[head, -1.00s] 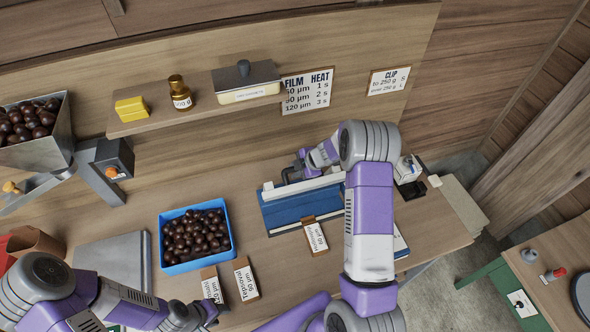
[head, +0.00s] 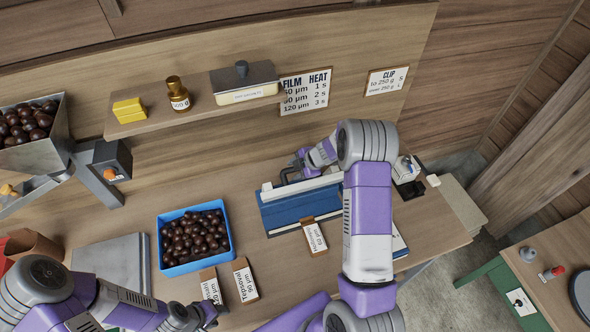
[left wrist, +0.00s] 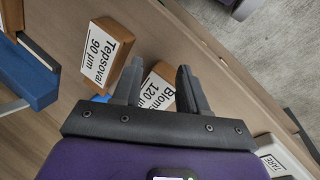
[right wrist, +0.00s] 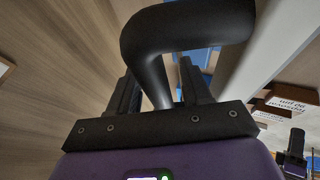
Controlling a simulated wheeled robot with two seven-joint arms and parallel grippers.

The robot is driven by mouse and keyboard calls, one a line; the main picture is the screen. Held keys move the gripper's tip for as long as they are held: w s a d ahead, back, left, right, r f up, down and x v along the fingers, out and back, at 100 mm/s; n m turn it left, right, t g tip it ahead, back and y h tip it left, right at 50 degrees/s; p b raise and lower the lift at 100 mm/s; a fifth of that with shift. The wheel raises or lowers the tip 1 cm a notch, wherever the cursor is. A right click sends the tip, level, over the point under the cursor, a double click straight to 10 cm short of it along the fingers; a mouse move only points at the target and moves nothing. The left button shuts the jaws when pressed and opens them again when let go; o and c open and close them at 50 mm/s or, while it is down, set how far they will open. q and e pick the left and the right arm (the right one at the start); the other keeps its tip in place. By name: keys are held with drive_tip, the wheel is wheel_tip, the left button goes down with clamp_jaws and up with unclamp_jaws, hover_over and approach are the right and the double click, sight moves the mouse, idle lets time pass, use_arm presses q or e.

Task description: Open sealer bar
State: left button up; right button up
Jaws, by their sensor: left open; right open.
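The sealer (head: 284,212) is a blue unit on the bench with a long pale bar (head: 305,186) along its back. A black curved handle (head: 287,175) rises by the bar. My right gripper (head: 303,162) is at this handle. In the right wrist view the thick black handle (right wrist: 185,18) loops in front of and between the fingers of my right gripper (right wrist: 160,75), which are apart; contact cannot be told. My left gripper (head: 212,314) is open and empty near the bench's front edge. In the left wrist view it (left wrist: 160,68) points at the labelled blocks.
A blue tray of chestnuts (head: 163,243) stands left of the sealer. Blocks marked 90 µm (head: 246,281), 120 µm (head: 211,287) and 60 µm (head: 314,237) stand near the front. A shelf (head: 205,104) runs behind. A grey plate (head: 110,262) lies at left.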

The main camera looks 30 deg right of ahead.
drive_tip(key=v, duration=0.7)
drive_tip(key=shift+p, duration=0.35)
drive_tip(key=shift+s, duration=0.1)
